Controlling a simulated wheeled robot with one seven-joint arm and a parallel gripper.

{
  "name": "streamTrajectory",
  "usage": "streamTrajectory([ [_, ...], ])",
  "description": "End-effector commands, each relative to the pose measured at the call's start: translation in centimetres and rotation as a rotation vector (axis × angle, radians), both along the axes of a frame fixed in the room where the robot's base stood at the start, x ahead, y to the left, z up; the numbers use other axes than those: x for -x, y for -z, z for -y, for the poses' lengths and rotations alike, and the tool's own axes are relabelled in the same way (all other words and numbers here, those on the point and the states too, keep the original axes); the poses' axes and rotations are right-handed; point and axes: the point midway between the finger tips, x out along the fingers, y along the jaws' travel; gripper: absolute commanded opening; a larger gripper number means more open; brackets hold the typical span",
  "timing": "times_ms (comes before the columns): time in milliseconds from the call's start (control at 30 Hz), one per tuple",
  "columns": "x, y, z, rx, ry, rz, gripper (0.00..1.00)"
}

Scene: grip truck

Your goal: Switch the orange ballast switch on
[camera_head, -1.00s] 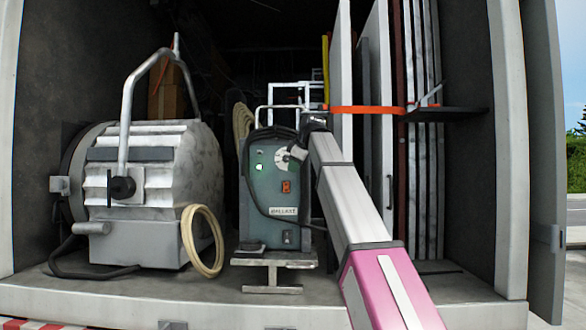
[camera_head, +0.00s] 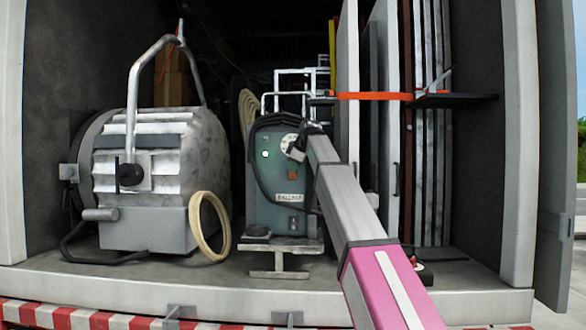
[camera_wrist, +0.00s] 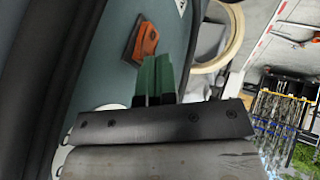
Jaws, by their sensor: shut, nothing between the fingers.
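The ballast (camera_head: 264,185) is a grey-green box standing upright on a small metal stand in the truck. Its orange switch (camera_head: 292,173) is on the front face, below a white dial (camera_head: 289,140) and above the BALLAST label. In the wrist view the orange switch (camera_wrist: 147,40) sits in a dark frame, just beyond my fingertips. My gripper (camera_wrist: 156,60) has green fingers, closed together and empty, pointing at the ballast face close beside the switch. I cannot tell whether they touch it. In the head view my gripper (camera_head: 297,150) is small and dark, over the dial's lower edge.
A large lamp head (camera_head: 150,170) with a handle stands to the left, with a coiled cream cable (camera_head: 209,226). Tall panels (camera_head: 380,140) held by an orange strap (camera_head: 372,96) stand to the right.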

Motion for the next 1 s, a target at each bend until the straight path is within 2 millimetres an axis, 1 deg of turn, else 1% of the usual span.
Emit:
streamTrajectory([
  [167,0.0,0.0,0.0,0.0,0.0,0.0,0.0],
  [300,-1.0,-0.4,0.0,-0.001,0.001,0.0,0.0],
  [600,-0.8,-0.3,0.0,0.0,0.0,0.0,0.0],
  [1000,-0.8,-1.9,-0.1,-0.002,-0.003,0.002,0.0],
])
